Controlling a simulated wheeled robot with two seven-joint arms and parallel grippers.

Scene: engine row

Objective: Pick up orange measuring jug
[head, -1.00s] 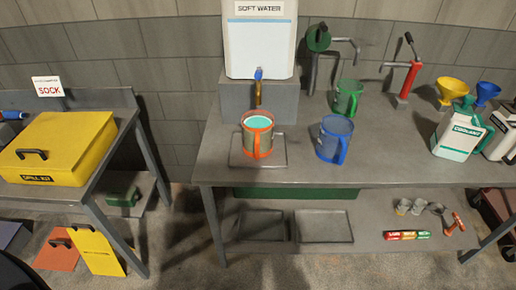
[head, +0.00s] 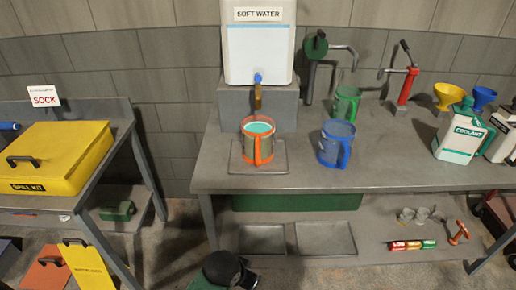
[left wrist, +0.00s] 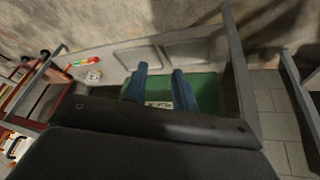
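The orange measuring jug (head: 257,141) stands upright on a flat square tray (head: 240,168) at the left of the workbench, below the tap of the soft water container. It has a clear body, an orange rim and handle, and pale turquoise liquid inside. Its handle faces the front. My left gripper (left wrist: 160,88) shows in the left wrist view with two blue-grey fingers apart and nothing between them. Behind the fingers is a green box under the bench. In the head view only a dark rounded part of mine shows at the bottom. My right gripper is out of view.
A blue jug (head: 336,142) stands right of the orange one, with a green jug (head: 347,103) behind it. The soft water container (head: 259,50) stands on a grey block. A coolant can (head: 462,135) is at right. The bench front edge is clear before the jugs.

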